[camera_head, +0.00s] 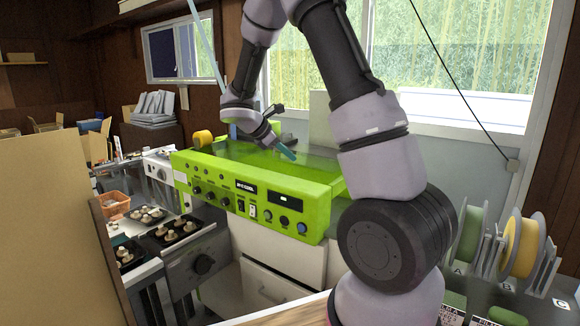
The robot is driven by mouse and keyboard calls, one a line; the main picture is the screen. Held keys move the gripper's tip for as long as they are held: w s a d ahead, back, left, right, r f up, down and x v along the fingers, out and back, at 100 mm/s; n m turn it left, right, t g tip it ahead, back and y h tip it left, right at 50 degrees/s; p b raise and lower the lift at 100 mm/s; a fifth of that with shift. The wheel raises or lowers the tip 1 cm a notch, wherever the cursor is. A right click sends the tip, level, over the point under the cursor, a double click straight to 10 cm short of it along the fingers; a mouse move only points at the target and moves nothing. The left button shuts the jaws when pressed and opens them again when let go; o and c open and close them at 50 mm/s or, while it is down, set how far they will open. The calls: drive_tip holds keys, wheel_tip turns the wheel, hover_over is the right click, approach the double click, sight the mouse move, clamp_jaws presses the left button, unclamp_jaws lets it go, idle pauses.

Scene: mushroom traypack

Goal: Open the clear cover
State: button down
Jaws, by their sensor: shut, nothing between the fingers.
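The clear cover (235,152) is a greenish see-through panel on top of a bright green machine (262,198) with knobs and a display on its front. It appears to lie down over the machine's top; its exact edges are hard to make out. My gripper (291,155) has teal fingertips and reaches down to the top of the machine, over the cover area. The fingers are shut with nothing between them. I cannot tell whether the tips touch the cover.
Black trays (181,231) of mushrooms sit at the left, near an orange basket (115,203). A yellow roll (203,139) stands behind the machine's left end. Tape reels (521,247) stand at the right. A tan panel (50,235) blocks the near left.

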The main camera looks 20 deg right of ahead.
sight(290, 177)
drive_tip(key=a+n+t, duration=0.1)
drive_tip(key=n, duration=0.1)
drive_tip(key=a+f+n+t, duration=0.1)
drive_tip(key=a+n+t, duration=0.1)
drive_tip(key=n, duration=0.1)
drive_tip(key=a+f+n+t+h, duration=0.1)
drive_tip(key=n, duration=0.2)
drive_tip(key=shift+w+a+f+t, duration=0.2)
drive_tip(key=shift+w+f+t, duration=0.05)
drive_tip(key=shift+w+t, duration=0.05)
drive_tip(key=x, duration=0.9)
drive_tip(key=shift+w+d, duration=0.2)
